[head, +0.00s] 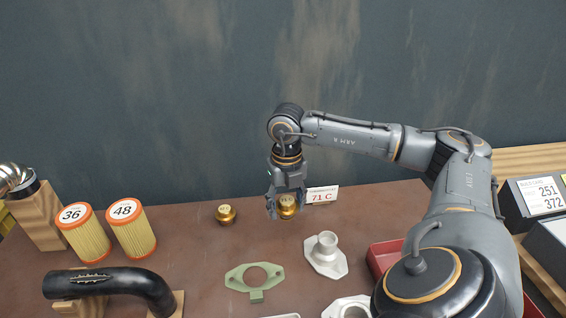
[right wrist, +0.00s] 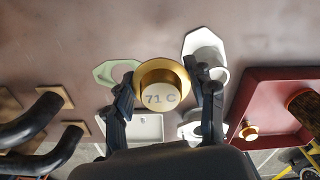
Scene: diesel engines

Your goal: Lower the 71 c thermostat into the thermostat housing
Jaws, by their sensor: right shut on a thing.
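My right gripper (head: 287,208) is shut on the brass 71 c thermostat (head: 288,206) and holds it near the back of the bench. In the right wrist view the thermostat (right wrist: 160,88) shows "71 C" on its face, between the two black fingers (right wrist: 165,90). A pale part with a round opening, which looks like the thermostat housing (head: 336,307), is cut off at the front edge of the head view. In the right wrist view it (right wrist: 188,128) is partly hidden behind a finger. The thermostat is apart from it. My left gripper is not in view.
A green gasket (head: 233,278) and a white flanged cover (head: 326,262) lie in front of the gripper. Another brass thermostat (head: 225,215) stands to its left. A "71 C" card (head: 322,195) stands behind. A red tray (right wrist: 262,83) is right; orange filters (head: 133,234) and a black hose (head: 110,283) are left.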

